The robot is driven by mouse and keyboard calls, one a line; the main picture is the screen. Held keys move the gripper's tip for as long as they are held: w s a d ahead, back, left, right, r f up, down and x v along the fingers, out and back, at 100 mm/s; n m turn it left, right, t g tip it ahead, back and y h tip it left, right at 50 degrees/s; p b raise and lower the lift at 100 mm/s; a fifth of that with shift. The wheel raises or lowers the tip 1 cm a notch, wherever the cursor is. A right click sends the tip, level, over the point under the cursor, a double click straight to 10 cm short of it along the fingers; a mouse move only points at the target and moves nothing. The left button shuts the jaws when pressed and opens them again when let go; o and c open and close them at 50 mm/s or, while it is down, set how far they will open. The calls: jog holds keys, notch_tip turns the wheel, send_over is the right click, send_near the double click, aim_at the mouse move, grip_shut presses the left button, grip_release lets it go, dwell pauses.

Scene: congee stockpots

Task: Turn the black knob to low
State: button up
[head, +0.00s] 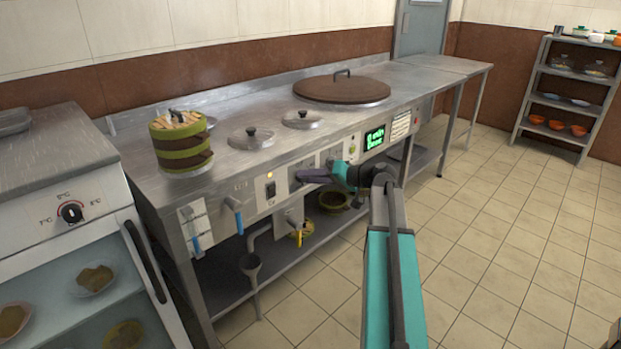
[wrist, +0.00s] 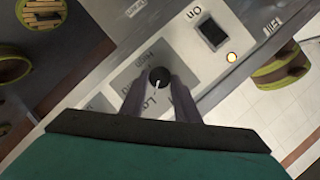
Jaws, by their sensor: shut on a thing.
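My gripper (wrist: 160,84) is shut on the knob, one finger on each side. In the head view my gripper (head: 303,175) reaches the front panel of the steel counter (head: 225,165) from the right. There the fingers hide the knob.
A black rocker switch (head: 270,189) and a lit indicator (wrist: 232,57) are beside the knob. A green display (head: 374,138) is to the right. The tiled floor in front is clear.

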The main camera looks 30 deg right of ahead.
jog(key=o, duration=1)
jog(key=shift+o, duration=0.2)
jog(key=p+v, duration=0.3)
jog(key=v, duration=1)
jog(key=shift+s+d, duration=0.25)
jog(key=shift+s, duration=0.05)
